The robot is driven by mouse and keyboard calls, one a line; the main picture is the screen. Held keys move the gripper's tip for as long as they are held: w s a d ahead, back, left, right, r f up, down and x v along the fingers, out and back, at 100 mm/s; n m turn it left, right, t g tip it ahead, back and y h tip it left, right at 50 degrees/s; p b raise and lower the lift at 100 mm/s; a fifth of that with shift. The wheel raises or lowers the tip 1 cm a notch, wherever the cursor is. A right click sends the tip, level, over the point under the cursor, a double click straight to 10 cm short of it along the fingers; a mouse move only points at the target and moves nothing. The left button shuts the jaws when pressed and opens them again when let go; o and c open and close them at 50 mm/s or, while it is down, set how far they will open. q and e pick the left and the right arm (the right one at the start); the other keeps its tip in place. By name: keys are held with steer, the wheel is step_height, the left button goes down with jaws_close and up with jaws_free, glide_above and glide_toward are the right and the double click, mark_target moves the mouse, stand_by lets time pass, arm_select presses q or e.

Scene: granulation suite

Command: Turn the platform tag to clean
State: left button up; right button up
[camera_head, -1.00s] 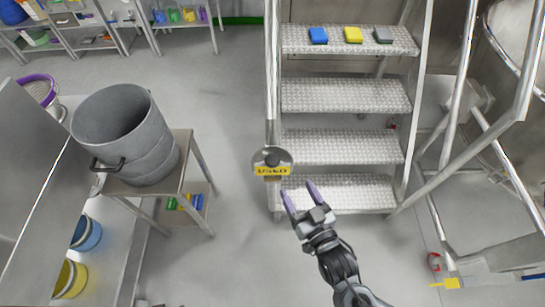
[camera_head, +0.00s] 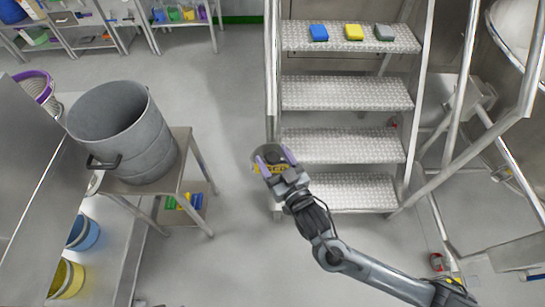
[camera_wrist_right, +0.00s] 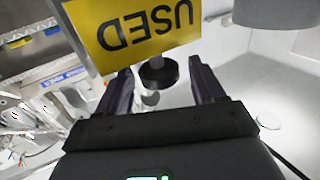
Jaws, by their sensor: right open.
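The platform tag (camera_head: 257,161) is a round grey plate with a yellow label, mounted at the foot of the stair platform's left rail. In the right wrist view its yellow label (camera_wrist_right: 135,30) reads "USED", upside down in that picture. A dark round knob (camera_wrist_right: 158,73) shows below the label, between the fingers. My right gripper (camera_head: 273,156) is open in front of the tag and covers part of it. In the right wrist view the right gripper's fingers (camera_wrist_right: 163,88) stand apart on either side of the knob; contact cannot be told. My left gripper is not in view.
The metal stairs (camera_head: 345,147) rise just right of the tag, with blue, yellow and grey blocks on the top step. A grey drum (camera_head: 122,135) stands on a small table at left. The floor between them is clear.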

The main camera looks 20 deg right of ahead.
steer(key=shift+w, duration=0.5)
steer(key=c, duration=0.9)
steer(key=shift+r+n+y+p, duration=0.15)
steer(key=shift+n+y+p, duration=0.3)
steer(key=shift+y, duration=0.25)
steer(key=shift+c, duration=0.2)
steer(key=n+g+y+p, duration=0.1)
steer(key=n+y, duration=0.1)
steer(key=shift+d+y+p, duration=0.1)
steer(key=shift+y+p, duration=0.2)
steer(key=shift+p, duration=0.05)
steer(key=n+g+y+p, duration=0.1)
steer(key=y, duration=0.2)
steer(key=shift+n, duration=0.35)
steer(key=shift+n+g+y+p, duration=0.6)
steer(key=shift+y, duration=0.2)
